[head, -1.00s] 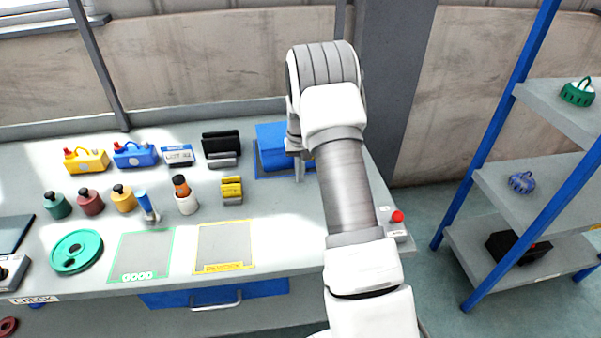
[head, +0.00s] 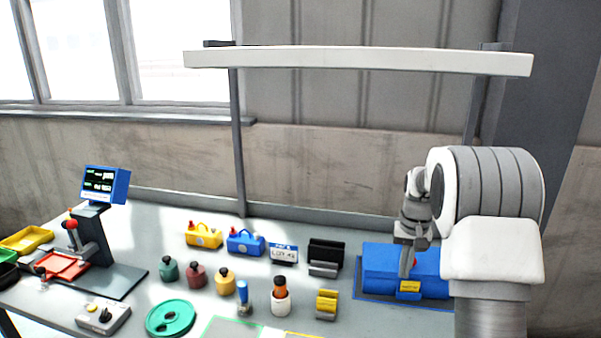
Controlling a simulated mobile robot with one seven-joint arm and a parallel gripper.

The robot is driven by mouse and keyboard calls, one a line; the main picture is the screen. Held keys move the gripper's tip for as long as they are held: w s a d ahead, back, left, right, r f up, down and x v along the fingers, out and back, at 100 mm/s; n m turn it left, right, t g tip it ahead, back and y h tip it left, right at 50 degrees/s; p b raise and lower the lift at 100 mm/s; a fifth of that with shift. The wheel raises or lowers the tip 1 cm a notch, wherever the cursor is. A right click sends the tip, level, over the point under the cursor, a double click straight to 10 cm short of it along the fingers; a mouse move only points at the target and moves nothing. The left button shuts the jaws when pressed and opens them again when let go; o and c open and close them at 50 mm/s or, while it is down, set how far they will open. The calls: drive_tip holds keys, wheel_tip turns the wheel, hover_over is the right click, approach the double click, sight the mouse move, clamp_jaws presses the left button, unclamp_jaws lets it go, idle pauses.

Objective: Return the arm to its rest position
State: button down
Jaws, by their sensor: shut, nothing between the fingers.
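My arm reaches in from the lower right of the head view, its white and grey links bent over the bench. My gripper (head: 406,268) points down at the arm's far end, in front of the blue box (head: 381,266) on the right part of the bench. It is shut with nothing in it. It overlaps the box's front in the picture; I cannot tell whether they touch. The arm's lower links are out of view.
A white lamp bar (head: 360,60) spans above the bench.

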drive_tip(key=s+a+r+n+t+p, duration=0.1)
drive_tip(key=s+a+r, duration=0.4)
drive_tip(key=s+r, duration=0.25)
drive_tip(key=s+a+r+n+t+p, duration=0.1)
drive_tip(key=s+a+r+t, duration=0.1)
drive_tip(key=s+a+r, duration=0.5)
drive_tip(key=s+a+r+n+t+p, duration=0.1)
drive_tip(key=s+a+r+t, duration=0.1)
drive_tip(key=s, duration=1.4)
drive_tip(key=shift+s+a+r+n, duration=0.2)
drive_tip(key=shift+s+r+n, duration=0.15)
drive_tip(key=shift+r, duration=0.35)
